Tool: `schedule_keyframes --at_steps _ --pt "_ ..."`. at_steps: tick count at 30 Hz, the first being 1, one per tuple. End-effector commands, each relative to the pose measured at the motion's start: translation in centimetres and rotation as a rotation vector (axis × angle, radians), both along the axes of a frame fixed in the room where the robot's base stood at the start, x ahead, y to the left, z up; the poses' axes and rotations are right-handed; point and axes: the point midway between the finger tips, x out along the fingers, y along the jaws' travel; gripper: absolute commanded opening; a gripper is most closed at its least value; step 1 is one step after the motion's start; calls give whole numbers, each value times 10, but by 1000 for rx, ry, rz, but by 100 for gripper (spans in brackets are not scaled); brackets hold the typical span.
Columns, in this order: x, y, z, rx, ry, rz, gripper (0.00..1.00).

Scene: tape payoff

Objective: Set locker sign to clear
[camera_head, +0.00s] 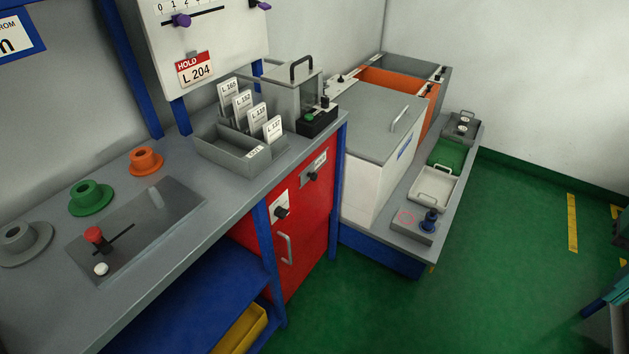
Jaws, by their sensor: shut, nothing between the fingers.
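The red locker (298,225) stands under the grey bench. Its front carries a white plate (279,201) with a black knob (282,212) at its lower edge. To the upper right is a grey plate (319,160) with a second black knob (312,176). The lettering on both plates is too small to read, so I cannot tell which is the locker sign or what it reads. A pale handle (286,248) sits below the white plate, and the locker front looks shut. My gripper is not in view.
The bench top (165,270) holds a slotted panel with a red knob (95,235), coloured spools and a card tray (225,152). A HOLD L 204 card (194,69) hangs above. A white bin (380,150) stands right of the locker. Green floor (370,310) in front is clear.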

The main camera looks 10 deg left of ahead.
Motion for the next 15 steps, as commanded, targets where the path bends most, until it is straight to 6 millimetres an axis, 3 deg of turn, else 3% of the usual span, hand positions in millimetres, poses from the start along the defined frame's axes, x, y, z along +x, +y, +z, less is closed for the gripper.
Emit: schedule_keyframes --at_steps 8,15 --pt "82 -16 -26 -250 -65 146 0" --pt "158 -7 -38 -465 -166 333 0"
